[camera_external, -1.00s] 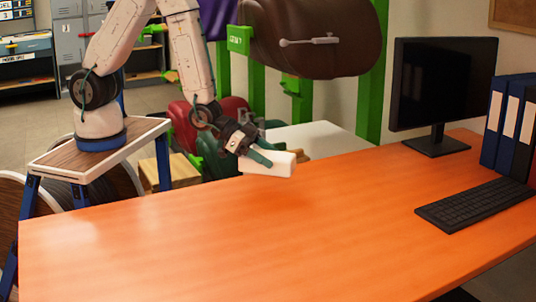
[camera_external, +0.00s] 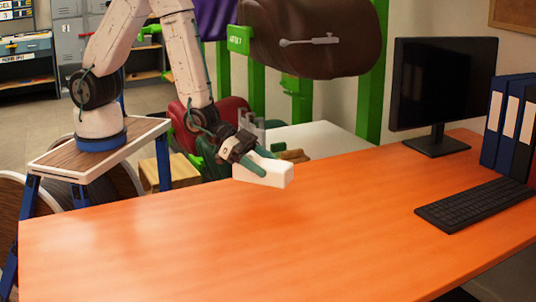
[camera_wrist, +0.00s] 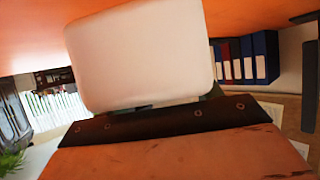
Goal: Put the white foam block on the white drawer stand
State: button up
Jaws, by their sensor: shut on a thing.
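The white foam block (camera_external: 264,172) is held in my gripper (camera_external: 258,162) above the far edge of the orange desk, and its near end points right. My gripper is shut on it, with the green fingers along its sides. In the wrist view the block (camera_wrist: 140,55) fills the upper middle and hides the fingertips. A white surface (camera_external: 318,138) behind the desk may be the top of the white drawer stand; its lower part is hidden by the desk.
The orange desk (camera_external: 230,240) is mostly bare. A monitor (camera_external: 443,95), a keyboard (camera_external: 478,204) and blue binders (camera_external: 510,125) stand on its right. Green posts (camera_external: 372,80) and a brown saddle (camera_external: 315,38) rise behind the white surface, where small brown items (camera_external: 293,155) lie.

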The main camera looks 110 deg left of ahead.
aim_at(256, 226)
jog(key=d+m+h, duration=0.1)
jog(key=d, duration=0.3)
jog(key=w+d+f+m+h, duration=0.1)
jog(key=d, duration=0.3)
jog(key=w+d+f+m, duration=0.1)
jog(key=d, duration=0.3)
jog(key=shift+w+d+f+g+h, duration=0.2)
jog(key=shift+d+g+h, duration=0.15)
jog(key=shift+g+h, duration=0.05)
jog(key=shift+f, duration=1.95)
jog(key=shift+f, duration=0.1)
jog(key=o, duration=1.1)
jog(key=shift+c, duration=0.2)
